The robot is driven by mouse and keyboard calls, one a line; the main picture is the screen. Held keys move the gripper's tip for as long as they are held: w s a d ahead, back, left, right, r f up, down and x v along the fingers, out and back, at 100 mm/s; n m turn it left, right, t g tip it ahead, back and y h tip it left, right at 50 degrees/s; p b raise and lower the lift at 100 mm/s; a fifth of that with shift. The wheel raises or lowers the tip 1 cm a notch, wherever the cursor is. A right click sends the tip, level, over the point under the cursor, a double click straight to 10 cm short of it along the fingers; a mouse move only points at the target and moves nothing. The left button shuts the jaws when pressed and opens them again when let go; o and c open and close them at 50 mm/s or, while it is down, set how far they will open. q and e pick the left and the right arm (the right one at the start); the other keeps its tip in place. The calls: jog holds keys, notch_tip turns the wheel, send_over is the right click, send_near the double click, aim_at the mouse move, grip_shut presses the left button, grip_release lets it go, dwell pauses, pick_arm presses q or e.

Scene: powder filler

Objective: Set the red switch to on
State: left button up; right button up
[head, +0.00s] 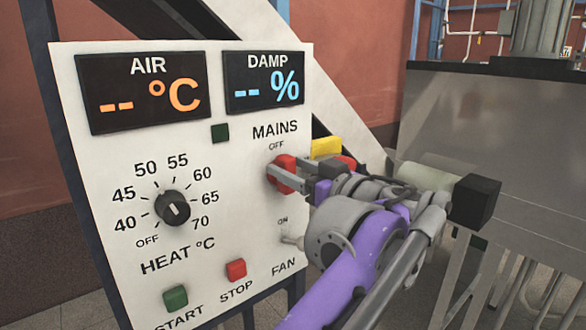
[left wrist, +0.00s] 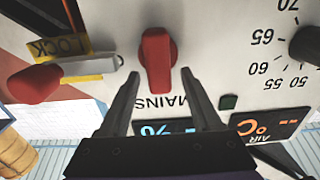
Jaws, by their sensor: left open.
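The red MAINS switch (head: 284,174) is on the white control panel (head: 235,195), below the MAINS and OFF labels. In the left wrist view the red switch (left wrist: 157,60) has its long handle in line with the MAINS label, which shows upside down. Both displays show only dashes. My left gripper (head: 276,176) is at the switch in the head view. In the left wrist view my left gripper (left wrist: 160,74) is open, one finger on each side of the handle's end, with gaps visible. My right gripper is not in view.
A yellow LOCK tag (head: 325,147) and a red knob (head: 347,162) are right of the switch, close to my gripper. The heat dial (head: 173,207), green start button (head: 175,298), red stop button (head: 236,269) and fan toggle (head: 292,240) are on the panel.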

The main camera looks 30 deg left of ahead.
pick_arm(q)
grip_shut()
dwell(0.3)
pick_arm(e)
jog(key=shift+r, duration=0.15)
pick_arm(q)
jog(key=m+p, duration=0.1)
jog(key=m, duration=0.1)
jog(key=m+p, duration=0.2)
jog(key=shift+w+d+r, duration=0.1)
jog(key=shift+w+d, duration=0.05)
jog(key=shift+w, duration=0.25)
jog(key=shift+w+d+f+m+p, duration=0.15)
jog(key=shift+f+m+p, duration=0.4)
jog(key=shift+m, duration=1.8)
jog(key=shift+w+d+f+m+p, duration=0.1)
jog(key=shift+w+f+m+p, duration=0.2)
jog(key=shift+m+p, duration=1.3)
jog(key=shift+w+d+f+m, duration=0.1)
jog(key=shift+w+f+m, duration=0.2)
jog(key=shift+m, duration=2.75)
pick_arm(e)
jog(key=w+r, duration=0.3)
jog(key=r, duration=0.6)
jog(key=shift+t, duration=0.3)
pick_arm(q)
jog(key=shift+s+f, duration=0.1)
jog(key=shift+s, duration=0.05)
